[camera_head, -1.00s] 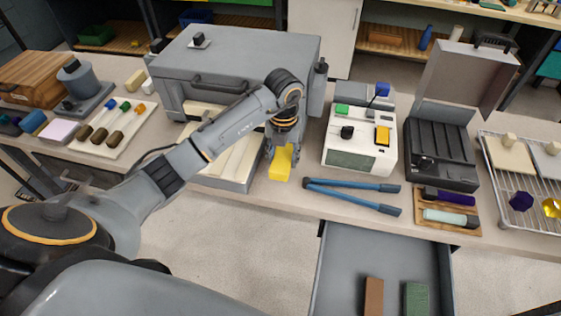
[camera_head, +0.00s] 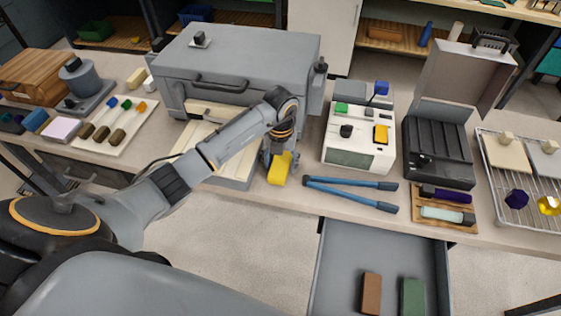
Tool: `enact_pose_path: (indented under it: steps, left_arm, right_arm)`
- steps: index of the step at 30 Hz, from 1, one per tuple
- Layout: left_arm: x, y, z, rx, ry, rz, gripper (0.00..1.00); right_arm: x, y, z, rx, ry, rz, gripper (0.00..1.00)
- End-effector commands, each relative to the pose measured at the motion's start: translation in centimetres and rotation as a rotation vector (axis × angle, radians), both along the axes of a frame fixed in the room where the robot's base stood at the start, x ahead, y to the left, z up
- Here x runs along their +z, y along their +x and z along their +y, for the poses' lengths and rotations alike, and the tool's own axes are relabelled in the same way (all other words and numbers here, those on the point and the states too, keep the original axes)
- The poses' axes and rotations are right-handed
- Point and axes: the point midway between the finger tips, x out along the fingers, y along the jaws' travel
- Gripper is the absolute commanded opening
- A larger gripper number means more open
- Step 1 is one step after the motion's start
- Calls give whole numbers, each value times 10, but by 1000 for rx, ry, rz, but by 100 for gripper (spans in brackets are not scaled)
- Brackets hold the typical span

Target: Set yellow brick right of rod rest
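The yellow brick (camera_head: 279,169) is between the fingers of my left gripper (camera_head: 281,158), which is shut on it. The brick is tilted, at the front part of the bench, left of the blue-handled tool. I cannot tell whether its lower end touches the bench. A wooden rack (camera_head: 445,222) at the right front holds a purple rod (camera_head: 446,194) and a pale teal rod (camera_head: 447,215); it may be the rod rest. My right gripper is not in view.
The blue-handled tool (camera_head: 352,193) lies right of the brick. A white device (camera_head: 357,150) and an open black case (camera_head: 437,155) stand behind it. An open drawer (camera_head: 335,262) juts out below the bench. A wire rack (camera_head: 500,190) is at the right.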

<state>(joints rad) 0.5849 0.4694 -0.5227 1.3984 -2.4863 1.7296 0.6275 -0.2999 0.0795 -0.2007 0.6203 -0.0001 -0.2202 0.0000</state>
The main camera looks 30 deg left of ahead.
Motion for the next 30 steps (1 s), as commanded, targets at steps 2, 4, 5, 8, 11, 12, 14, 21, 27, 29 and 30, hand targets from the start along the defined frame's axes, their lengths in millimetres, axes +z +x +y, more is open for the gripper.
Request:
enact_pose_path:
  steps: [2,4,5,8,11,12,14,21,27,29,30]
  left_arm:
    - [0,0,0,0,0,0,69]
    - [0,0,0,0,0,0,69]
    - [0,0,0,0,0,0,69]
    - [1,0,0,0,0,0,69]
    - [6,0,-1,0,-1,0,69]
    - [8,1,0,0,0,-2,69]
    - [15,2,1,0,0,-5,69]
    - [65,2,0,0,1,-7,69]
    - [103,1,0,0,1,-5,69]
    - [112,1,1,0,2,-3,69]
    - [116,1,1,0,2,-3,69]
  right_arm:
    - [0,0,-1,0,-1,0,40]
    - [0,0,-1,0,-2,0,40]
    - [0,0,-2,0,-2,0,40]
    - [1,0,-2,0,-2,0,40]
    - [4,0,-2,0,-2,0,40]
    - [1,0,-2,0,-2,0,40]
    - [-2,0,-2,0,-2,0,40]
    - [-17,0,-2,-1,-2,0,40]
    - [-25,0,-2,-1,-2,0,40]
    - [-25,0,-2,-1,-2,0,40]
    - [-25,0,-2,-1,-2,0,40]
